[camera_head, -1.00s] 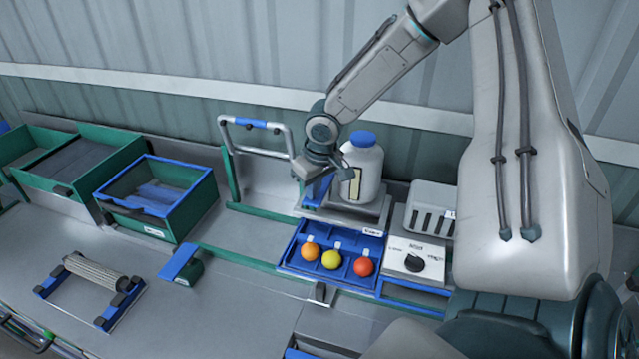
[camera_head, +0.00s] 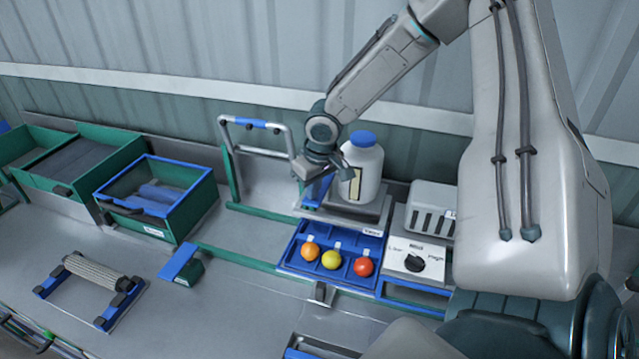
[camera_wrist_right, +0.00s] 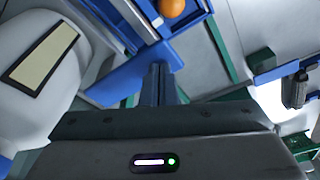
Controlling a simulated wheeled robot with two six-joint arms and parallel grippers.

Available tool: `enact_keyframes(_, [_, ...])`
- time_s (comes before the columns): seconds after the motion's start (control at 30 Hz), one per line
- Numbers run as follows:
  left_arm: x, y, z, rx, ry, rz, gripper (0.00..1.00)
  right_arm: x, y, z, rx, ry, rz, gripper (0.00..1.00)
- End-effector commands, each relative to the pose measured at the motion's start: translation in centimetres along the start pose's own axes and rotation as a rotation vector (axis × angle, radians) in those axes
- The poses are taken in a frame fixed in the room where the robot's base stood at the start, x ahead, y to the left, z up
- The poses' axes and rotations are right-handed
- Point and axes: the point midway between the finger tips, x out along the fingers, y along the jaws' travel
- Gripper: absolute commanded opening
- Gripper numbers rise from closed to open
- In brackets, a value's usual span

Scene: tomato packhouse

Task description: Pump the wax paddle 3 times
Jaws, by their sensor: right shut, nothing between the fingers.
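A blue plate (camera_head: 316,191), which looks like the wax paddle, stands beside a white jug (camera_head: 364,178) with a blue cap. My right gripper (camera_head: 314,176) is directly above the plate, at the jug's left side. In the right wrist view, its fingers (camera_wrist_right: 158,82) are together and empty, pointing at the blue plate (camera_wrist_right: 120,78), with the jug (camera_wrist_right: 35,70) to the left. The fingers overlap the plate there, and I cannot tell whether they touch it. The head view partly hides the fingertips behind the wrist. My left gripper is not in view.
A blue tray (camera_head: 290,262) with orange, yellow and red balls lies in front of the jug. A dial box (camera_head: 432,262) is to its right. A tall handle frame (camera_head: 236,190), green bins (camera_head: 205,205) and a roller (camera_head: 95,272) are to the left.

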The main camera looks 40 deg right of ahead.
Motion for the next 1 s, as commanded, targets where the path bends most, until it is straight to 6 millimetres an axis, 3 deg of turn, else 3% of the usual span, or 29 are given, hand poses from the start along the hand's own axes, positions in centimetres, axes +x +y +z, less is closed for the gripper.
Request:
enact_keyframes(0.67, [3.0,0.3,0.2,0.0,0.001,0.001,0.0,3.3,0.0,0.7,0.0,-0.001,0.0,0.0])
enact_keyframes(1.0, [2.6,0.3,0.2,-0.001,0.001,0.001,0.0,2.9,0.0,0.7,0.0,-0.002,0.0,0.0])
